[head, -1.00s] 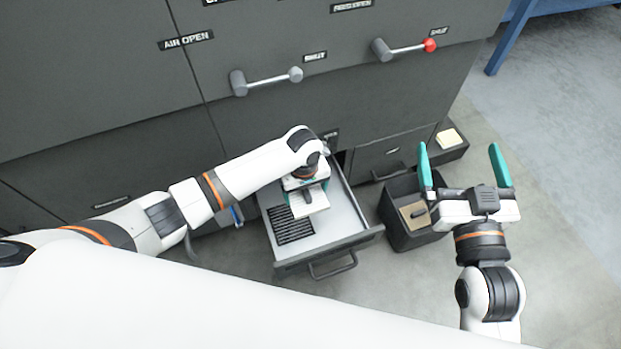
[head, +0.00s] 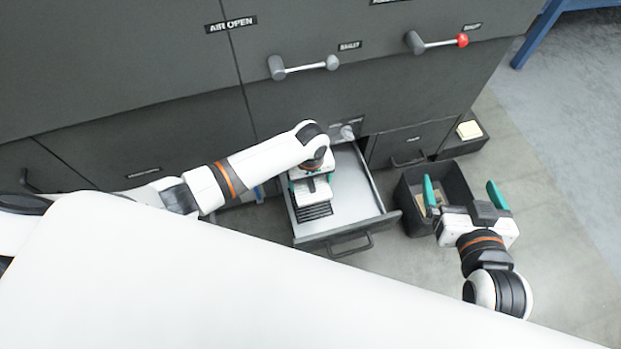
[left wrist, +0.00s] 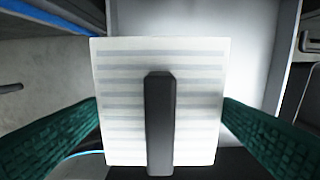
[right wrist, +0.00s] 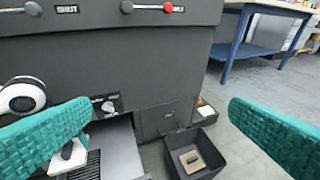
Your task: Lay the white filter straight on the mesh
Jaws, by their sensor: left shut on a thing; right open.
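The white filter (left wrist: 195,110) shows in the left wrist view as a pale, grey-striped square with a dark bar handle (left wrist: 160,120). My left gripper (head: 312,181) is shut on it, a green finger at each side. In the head view the filter (head: 320,193) is over the dark slatted mesh (head: 315,212) in the open drawer, covering its far part. I cannot tell whether it touches the mesh. The right wrist view also shows the filter (right wrist: 68,158) and the mesh (right wrist: 90,168). My right gripper (head: 462,193) is open and empty near the dark bin.
The open drawer (head: 358,205) has bare floor right of the mesh. A dark open bin (head: 455,178) holds a tan handled piece (right wrist: 190,158). A small tray with a yellowish stack (head: 469,130) stands farther right. Lever handles (head: 305,67) sit on the cabinet above.

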